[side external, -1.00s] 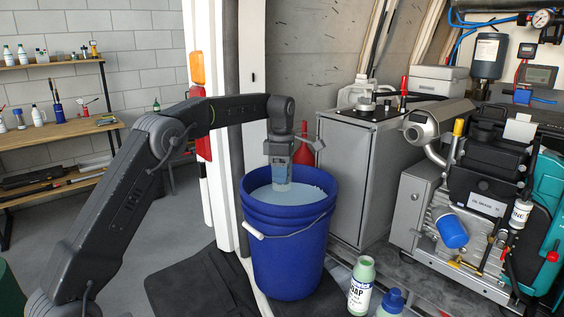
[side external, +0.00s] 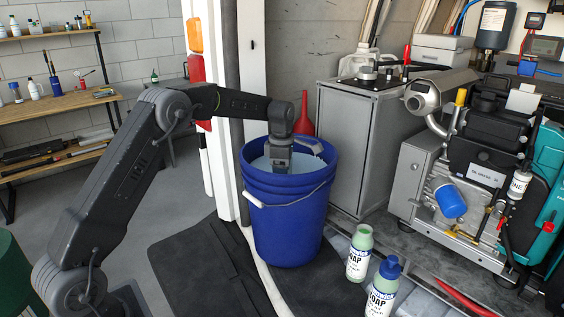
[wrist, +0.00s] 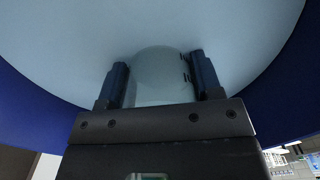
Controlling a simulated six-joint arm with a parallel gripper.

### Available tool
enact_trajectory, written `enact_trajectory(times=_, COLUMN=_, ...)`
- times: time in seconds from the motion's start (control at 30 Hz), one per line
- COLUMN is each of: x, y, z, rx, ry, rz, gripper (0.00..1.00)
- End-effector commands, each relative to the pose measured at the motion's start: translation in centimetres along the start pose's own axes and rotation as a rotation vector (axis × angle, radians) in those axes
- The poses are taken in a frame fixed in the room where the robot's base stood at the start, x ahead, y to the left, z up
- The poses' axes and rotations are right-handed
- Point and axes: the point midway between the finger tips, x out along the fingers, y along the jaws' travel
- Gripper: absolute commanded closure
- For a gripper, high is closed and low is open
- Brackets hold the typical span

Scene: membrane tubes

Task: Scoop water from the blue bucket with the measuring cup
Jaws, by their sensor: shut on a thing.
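The blue bucket (side external: 290,215) stands upright on a dark mat, with pale cloudy water (side external: 258,163) inside. My gripper (side external: 279,165) is down inside the bucket's mouth, below the rim, close to the water. In the wrist view my gripper (wrist: 160,85) has its two dark fingers on either side of the clear measuring cup (wrist: 158,70), shut on it. Dark marks show on the cup's right side. The cup lies against the pale water, and I cannot tell how full it is. In the side view the cup is hidden by the bucket and gripper.
Two soap bottles stand right of the bucket, one pale green (side external: 359,253) and one with a blue cap (side external: 382,288). A grey cabinet (side external: 345,165) is close behind the bucket, and a white post (side external: 216,130) rises behind its left side. The dark mat (side external: 200,265) has free room at left.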

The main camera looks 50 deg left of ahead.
Motion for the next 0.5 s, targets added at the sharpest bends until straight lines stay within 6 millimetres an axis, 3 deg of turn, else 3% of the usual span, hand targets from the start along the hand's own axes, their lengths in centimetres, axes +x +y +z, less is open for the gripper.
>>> enact_trajectory(times=0.5, x=5.0, y=-0.1, z=0.0, rx=0.0, ry=0.001, rz=-0.003, gripper=0.63)
